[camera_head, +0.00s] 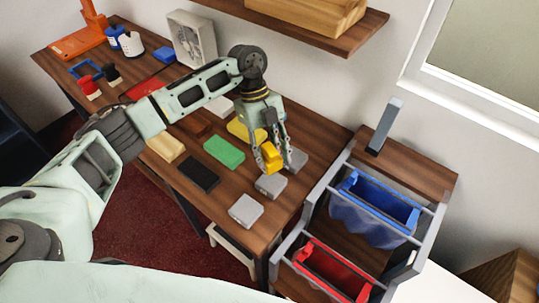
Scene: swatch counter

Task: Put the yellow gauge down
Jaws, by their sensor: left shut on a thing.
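The yellow gauge (271,157) is a small yellow block between the fingers of my left gripper (270,160), near the right end of the wooden counter. The gripper points down and is shut on it. I cannot tell whether the gauge touches the counter or hangs just above it. Grey blocks lie close by: one (297,161) just right of the gripper, one (270,186) just below it in the picture, and one (246,210) nearer me. My right gripper is not in view.
A yellow block (240,131), a green block (224,152), a black block (199,174) and a pale wooden block (165,147) lie left of the gripper. A rack with a blue bin (375,205) and a red bin (333,270) stands right. A wooden shelf (340,42) hangs above.

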